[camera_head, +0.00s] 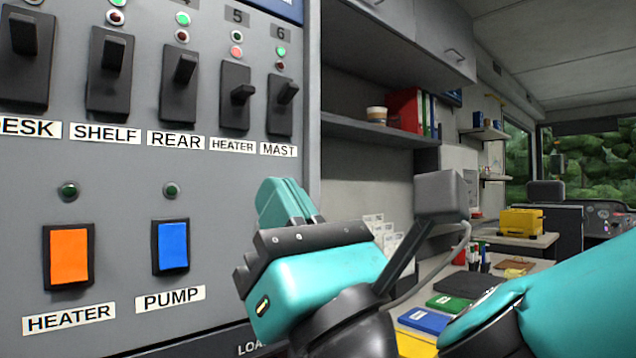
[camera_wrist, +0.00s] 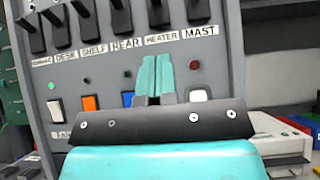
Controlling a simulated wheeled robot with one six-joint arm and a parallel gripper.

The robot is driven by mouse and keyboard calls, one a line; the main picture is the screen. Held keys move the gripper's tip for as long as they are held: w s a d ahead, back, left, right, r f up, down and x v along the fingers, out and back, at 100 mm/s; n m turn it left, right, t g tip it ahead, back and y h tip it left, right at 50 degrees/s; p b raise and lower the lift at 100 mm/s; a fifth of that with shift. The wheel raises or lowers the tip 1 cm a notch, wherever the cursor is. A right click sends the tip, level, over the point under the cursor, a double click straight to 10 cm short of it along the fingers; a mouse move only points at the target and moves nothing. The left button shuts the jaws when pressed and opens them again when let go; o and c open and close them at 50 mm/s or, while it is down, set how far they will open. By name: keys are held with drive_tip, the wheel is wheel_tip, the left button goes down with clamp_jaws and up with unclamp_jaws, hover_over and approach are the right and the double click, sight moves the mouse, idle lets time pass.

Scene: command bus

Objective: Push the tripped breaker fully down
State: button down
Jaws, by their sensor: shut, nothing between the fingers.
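The breaker labelled HEATER (camera_head: 237,97), number 5, has a black lever that sits lower than its neighbours, about mid-travel. Its red lamp (camera_head: 236,51) is lit, while the lamps of the nearby breakers show green. In the wrist view the HEATER breaker (camera_wrist: 158,14) is at the top, above the fingers. My gripper (camera_head: 284,184) is shut and empty, with its teal fingers together, below and right of the HEATER lever and below the MAST label. It also shows in the wrist view (camera_wrist: 155,62), pointing up at the panel. No contact with the lever shows.
MAST (camera_head: 282,105) and REAR (camera_head: 179,85) levers flank HEATER closely. Below are an orange HEATER rocker (camera_head: 69,256) and a blue PUMP rocker (camera_head: 172,246). A shelf (camera_head: 370,131) and a cluttered desk lie to the right.

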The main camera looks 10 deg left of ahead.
sight(246, 94)
drive_tip(key=p+x, duration=0.5)
drive_tip(key=x, duration=0.2)
drive_tip(key=shift+s+d+r, duration=0.2)
drive_tip(key=shift+r, duration=0.05)
drive_tip(key=shift+s+d+r+p, duration=0.1)
drive_tip(key=shift+r+p, duration=0.9)
drive_tip(key=shift+p, duration=0.05)
drive_tip(key=shift+r+p, duration=0.4)
drive_tip(key=shift+r+p, duration=0.1)
drive_tip(key=shift+p, duration=0.3)
drive_tip(key=shift+r+g+p, duration=0.15)
drive_tip(key=shift+g+p, duration=0.15)
drive_tip(key=shift+p, duration=0.15)
drive_tip(key=shift+s+p, duration=0.1)
drive_tip(key=shift+p, duration=0.3)
